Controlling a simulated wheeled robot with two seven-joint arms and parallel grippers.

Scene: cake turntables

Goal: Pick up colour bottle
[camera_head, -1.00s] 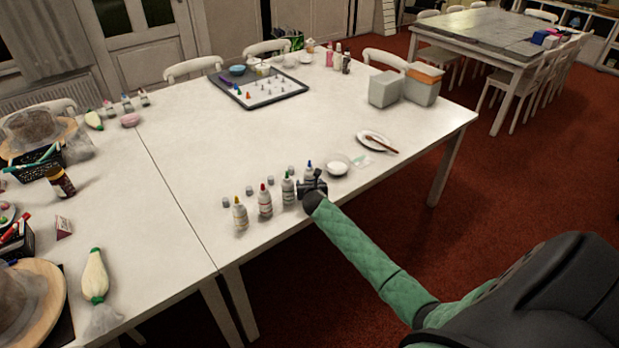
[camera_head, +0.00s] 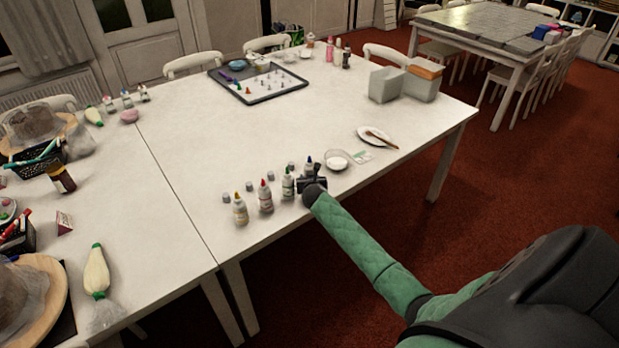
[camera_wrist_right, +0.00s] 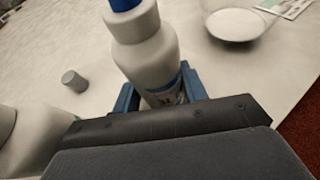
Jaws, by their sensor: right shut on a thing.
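Several colour bottles stand in a row near the front edge of the white table. They are a yellow-capped bottle (camera_head: 240,210), a red-capped bottle (camera_head: 265,198), a green-capped bottle (camera_head: 288,185) and a blue-capped bottle (camera_head: 309,167). My right gripper (camera_head: 314,181) is at the right end of the row. It is shut on the blue-capped bottle, which shows large between the blue fingers in the right wrist view (camera_wrist_right: 148,50). The gripper hides the bottle's lower part in the head view. I cannot tell whether its base touches the table. My left gripper is not in view.
Small grey caps (camera_head: 227,199) lie behind the bottles. A bowl of white powder (camera_head: 337,161) and a plate with a brush (camera_head: 377,137) are to the right. A dark tray (camera_head: 272,99) is farther back. The middle of the table (camera_head: 210,135) is clear.

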